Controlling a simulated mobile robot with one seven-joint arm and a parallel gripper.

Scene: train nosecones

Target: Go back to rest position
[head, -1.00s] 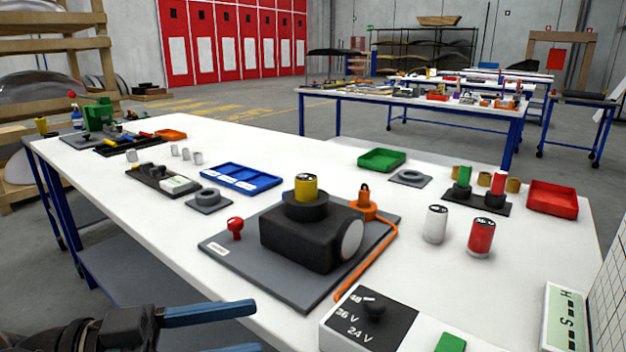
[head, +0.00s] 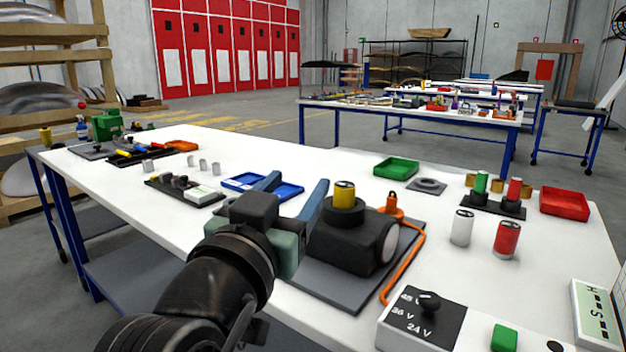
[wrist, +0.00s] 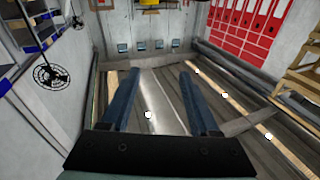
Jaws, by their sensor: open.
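My gripper (head: 294,184) is raised in front of the white table in the head view, with its two blue fingers apart and nothing between them. In the wrist view the open fingers (wrist: 158,75) point out into the room, and no tabletop shows between them. In the head view the gripper covers part of the blue tray (head: 290,191) and the left side of the grey plate (head: 335,284). On that plate stands a black block (head: 345,242) with a yellow-topped cylinder (head: 344,192).
An orange plug (head: 392,204) with a cable stands beside the block. A white can (head: 462,228), red can (head: 507,240), green tray (head: 396,168), red tray (head: 564,203) and voltage selector box (head: 425,318) are on the table's right. Shelving (head: 50,90) stands at far left.

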